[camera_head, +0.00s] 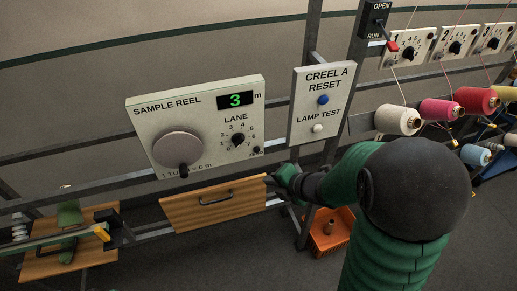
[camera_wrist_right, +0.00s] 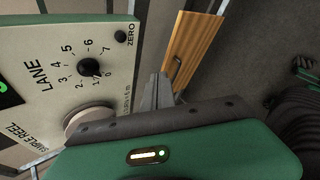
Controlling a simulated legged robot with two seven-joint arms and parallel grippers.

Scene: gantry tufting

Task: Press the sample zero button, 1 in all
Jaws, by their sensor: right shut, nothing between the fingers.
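The sample reel panel (camera_head: 212,108) is a cream board with a green "3" display (camera_head: 235,99), a lane dial (camera_head: 238,140) and a round crank disc (camera_head: 177,150). The small dark zero button (camera_head: 257,150) is at its lower right corner; in the right wrist view the button (camera_wrist_right: 120,37) shows clearly beside the label ZERO. My right gripper (camera_head: 269,180) is shut and empty, just below and right of the button in the head view. In the right wrist view its fingertips (camera_wrist_right: 160,78) are apart from the button. My left gripper is not in view.
A wooden drawer (camera_head: 215,203) hangs below. An orange crate (camera_head: 332,240) is on the floor. Yarn cones (camera_head: 440,109) stand at right.

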